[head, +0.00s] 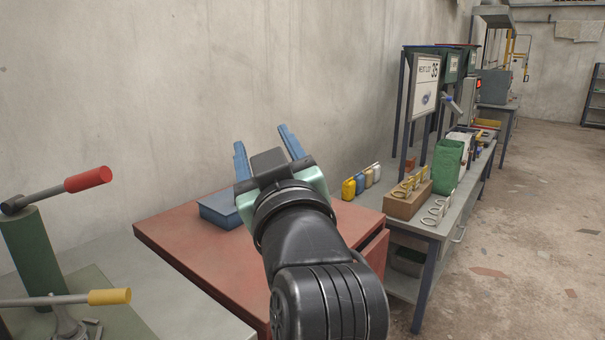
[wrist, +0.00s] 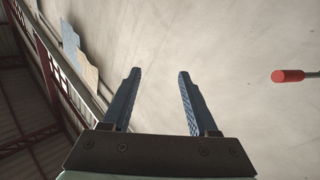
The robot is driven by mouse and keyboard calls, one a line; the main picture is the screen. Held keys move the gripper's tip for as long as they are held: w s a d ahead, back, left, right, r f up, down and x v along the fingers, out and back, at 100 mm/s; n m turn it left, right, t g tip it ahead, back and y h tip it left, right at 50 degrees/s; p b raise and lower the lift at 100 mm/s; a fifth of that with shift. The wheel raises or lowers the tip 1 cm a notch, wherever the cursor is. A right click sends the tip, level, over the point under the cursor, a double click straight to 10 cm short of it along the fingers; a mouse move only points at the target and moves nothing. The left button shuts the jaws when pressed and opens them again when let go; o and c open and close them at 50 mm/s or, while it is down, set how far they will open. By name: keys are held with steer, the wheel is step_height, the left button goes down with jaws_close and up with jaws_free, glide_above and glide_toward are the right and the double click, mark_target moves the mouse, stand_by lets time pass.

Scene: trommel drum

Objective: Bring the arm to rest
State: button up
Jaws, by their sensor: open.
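My gripper (head: 263,146) is at the end of my black arm, raised in the middle of the head view. Its two blue fingers stand wide apart, with nothing between them. In the head view it is in front of the bare wall, over the red-brown table (head: 165,240). In the wrist view the open fingers (wrist: 157,75) point toward the pale wall, and nothing touches them.
A blue box (head: 217,212) sits on the red-brown table, partly behind my arm. A red-handled lever (head: 88,179) and a yellow-handled lever (head: 109,297) stand at left. At right, a grey bench holds a wooden block (head: 405,203), a green container (head: 447,165) and several bottles.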

steer(key=s+d+r+m+t+h, duration=0.2)
steer(key=s+r+m+t+h, duration=0.15)
steer(key=s+r, duration=0.4)
steer(key=s+d+r+m+t+h, duration=0.25)
steer(key=s+r+m+t, duration=0.2)
steer(key=s, duration=0.65)
step_height(320, 180, up, 23)
steer(key=w+n+p, duration=0.1)
steer(key=p, duration=2.1)
steer(key=shift+p, duration=0.3)
steer(key=shift+r, duration=0.1)
